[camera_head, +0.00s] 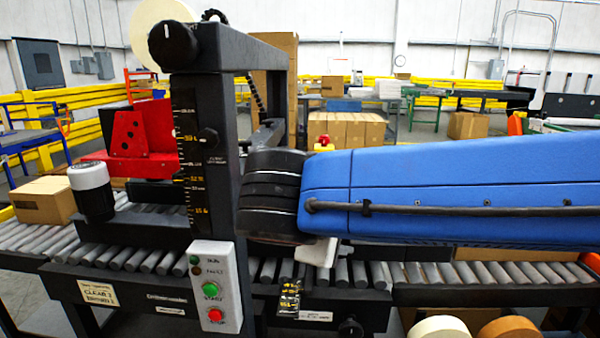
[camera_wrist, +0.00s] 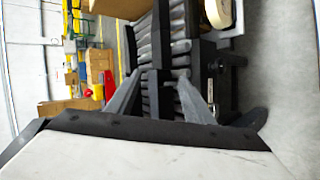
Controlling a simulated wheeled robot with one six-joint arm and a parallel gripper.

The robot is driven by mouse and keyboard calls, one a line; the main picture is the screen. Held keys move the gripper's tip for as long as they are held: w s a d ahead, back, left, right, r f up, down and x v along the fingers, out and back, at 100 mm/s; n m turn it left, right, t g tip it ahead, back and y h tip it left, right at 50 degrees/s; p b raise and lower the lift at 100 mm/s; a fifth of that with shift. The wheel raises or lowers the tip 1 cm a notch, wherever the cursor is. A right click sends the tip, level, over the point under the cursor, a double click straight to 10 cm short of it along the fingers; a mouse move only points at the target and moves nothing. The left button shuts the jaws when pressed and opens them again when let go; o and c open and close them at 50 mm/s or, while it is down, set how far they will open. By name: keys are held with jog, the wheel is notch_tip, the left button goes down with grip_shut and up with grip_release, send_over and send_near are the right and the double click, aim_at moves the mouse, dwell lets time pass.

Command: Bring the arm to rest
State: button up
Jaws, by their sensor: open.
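My gripper (camera_wrist: 160,84) shows in the wrist view as two grey fingers spread apart, with nothing between them. Past the fingertips in that view lie the rollers of the conveyor (camera_wrist: 183,47). In the head view my blue arm reaches in from the right edge and ends in a black joint beside the machine's dark post. My gripper cannot be made out clearly there; the arm covers much of that area.
The machine's dark post (camera_head: 209,140) with a scale stands just left of my arm. A control box (camera_head: 215,285) with green and red buttons hangs low on it. The roller conveyor (camera_head: 430,272) runs below the arm. A carton (camera_head: 45,200) sits at left.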

jog(key=s+d+f+m+g+y, duration=0.2)
jog(key=s+d+f+m, duration=0.3)
jog(key=d+f, duration=0.4)
jog(key=s+d+f+m+g+y, duration=0.2)
jog(key=s+d+f+m, duration=0.4)
jog(key=d+f, duration=0.4)
jog(key=shift+d+m+y, duration=0.7)
jog(key=shift+m+y, duration=0.1)
jog(key=shift+m, duration=0.1)
